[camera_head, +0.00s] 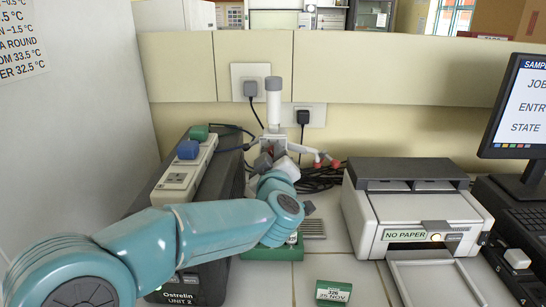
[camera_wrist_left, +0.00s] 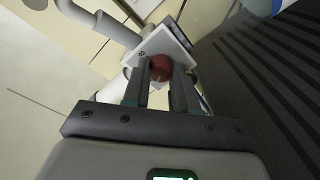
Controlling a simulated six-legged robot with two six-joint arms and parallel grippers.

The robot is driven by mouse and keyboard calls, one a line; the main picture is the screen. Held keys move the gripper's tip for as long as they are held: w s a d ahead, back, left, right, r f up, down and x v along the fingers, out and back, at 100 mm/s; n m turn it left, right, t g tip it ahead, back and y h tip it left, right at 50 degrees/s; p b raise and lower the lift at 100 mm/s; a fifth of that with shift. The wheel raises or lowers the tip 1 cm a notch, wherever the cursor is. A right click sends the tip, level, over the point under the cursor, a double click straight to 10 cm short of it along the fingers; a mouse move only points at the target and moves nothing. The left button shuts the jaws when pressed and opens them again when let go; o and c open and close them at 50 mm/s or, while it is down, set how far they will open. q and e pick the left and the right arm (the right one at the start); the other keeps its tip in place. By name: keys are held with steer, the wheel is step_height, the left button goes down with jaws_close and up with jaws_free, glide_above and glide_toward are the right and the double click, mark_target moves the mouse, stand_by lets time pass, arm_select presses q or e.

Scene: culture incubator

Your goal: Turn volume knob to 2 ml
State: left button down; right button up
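A bottle-top dispenser with a white upright top (camera_head: 273,102) stands behind my left gripper in the head view; its lower body is largely hidden by my arm. My left gripper (camera_head: 268,158) is at the dispenser's body. In the left wrist view, a dark red round knob (camera_wrist_left: 161,68) sits in front of a tilted white plate (camera_wrist_left: 162,42) with a small black mark. My left gripper (camera_wrist_left: 160,75) has a finger on each side of this knob, which fills the narrow gap. The volume scale cannot be read. My right gripper is not in view.
A power strip (camera_head: 186,165) lies on a dark unit at left. A green-based item (camera_head: 270,253) with grey rods and a small green labelled box (camera_head: 333,291) are in front. A white printer (camera_head: 415,215) and a monitor (camera_head: 522,110) are at right. Cables lie behind.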

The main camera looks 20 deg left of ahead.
arm_select(q)
steer(key=shift+n, duration=0.3)
steer(key=n+b, duration=0.2)
steer(key=n, duration=0.2)
steer(key=shift+f+b, duration=0.1)
steer(key=shift+b, duration=0.25)
steer(key=n+b, duration=0.2)
steer(key=n, duration=0.3)
steer(key=shift+a, duration=0.1)
stand_by(0.4)
steer(key=c, duration=0.9)
jaws_free()
steer(key=v, duration=1.6)
steer(key=shift+s+r+b, duration=0.2)
steer(key=shift+r+b, duration=0.1)
steer(key=shift+r, duration=0.05)
